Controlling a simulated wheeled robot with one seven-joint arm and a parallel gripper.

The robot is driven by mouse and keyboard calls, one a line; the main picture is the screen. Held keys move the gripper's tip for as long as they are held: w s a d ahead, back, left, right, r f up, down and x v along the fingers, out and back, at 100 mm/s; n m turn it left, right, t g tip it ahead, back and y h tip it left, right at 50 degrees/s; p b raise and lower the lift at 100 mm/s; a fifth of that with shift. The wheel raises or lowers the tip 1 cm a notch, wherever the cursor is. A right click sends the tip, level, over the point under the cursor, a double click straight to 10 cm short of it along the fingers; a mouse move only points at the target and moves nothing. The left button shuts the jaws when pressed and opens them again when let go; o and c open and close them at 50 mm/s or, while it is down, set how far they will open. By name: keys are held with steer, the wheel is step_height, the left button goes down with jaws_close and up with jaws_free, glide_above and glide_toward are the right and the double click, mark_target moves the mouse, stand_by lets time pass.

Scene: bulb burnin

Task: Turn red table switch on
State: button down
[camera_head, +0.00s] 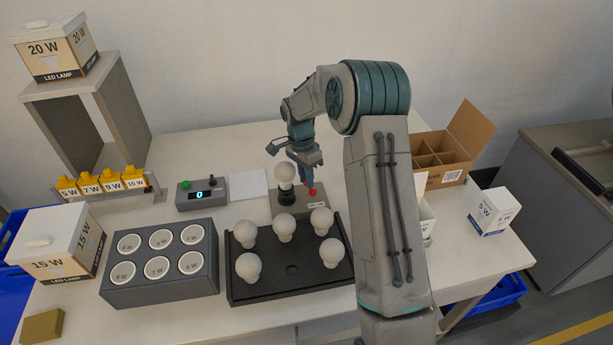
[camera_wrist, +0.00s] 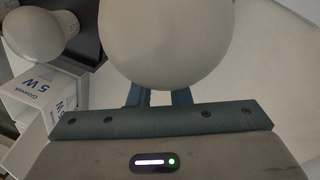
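The red switch (camera_head: 313,192) is a small red-tipped lever at the right of a grey-brown socket box (camera_head: 289,205) at the back middle of the table. A white bulb (camera_head: 285,173) stands upright in the socket, to the left of the switch. My gripper (camera_head: 308,181) points down just above the red tip, close to the bulb's right side; I cannot tell whether it touches. In the wrist view the bulb (camera_wrist: 165,40) covers the fingertips, and only the bases of my two fingers (camera_wrist: 159,98) show, apart. The red switch is hidden there.
A black tray (camera_head: 292,295) with several white bulbs lies in front of the socket box. Left are a grey meter (camera_head: 202,194) showing 0 and a grey holder (camera_head: 160,290) with round cups. A divided carton (camera_head: 452,150) and a 5 W box (camera_head: 493,211) stand right.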

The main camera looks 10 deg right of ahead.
mark_target(312, 189)
steer(key=shift+d, duration=0.15)
steer(key=shift+d+r+y, duration=0.1)
steer(key=shift+d+y, duration=0.45)
steer(key=shift+y, duration=0.45)
steer(key=y, duration=0.1)
steer(key=d+y, duration=0.1)
steer(key=shift+d+y, duration=0.25)
steer(key=shift+y, duration=0.05)
steer(key=shift+d+f+n+y+b, duration=0.25)
steer(key=shift+d+y, duration=0.4)
steer(key=shift+y, duration=0.6)
steer(key=shift+d+f+n+y+b, duration=0.2)
steer(key=shift+d+y, duration=0.45)
steer(key=shift+y, duration=0.6)
steer(key=c, duration=1.3)
jaws_free()
steer(key=shift+c, duration=0.2)
steer(key=shift+d, duration=0.1)
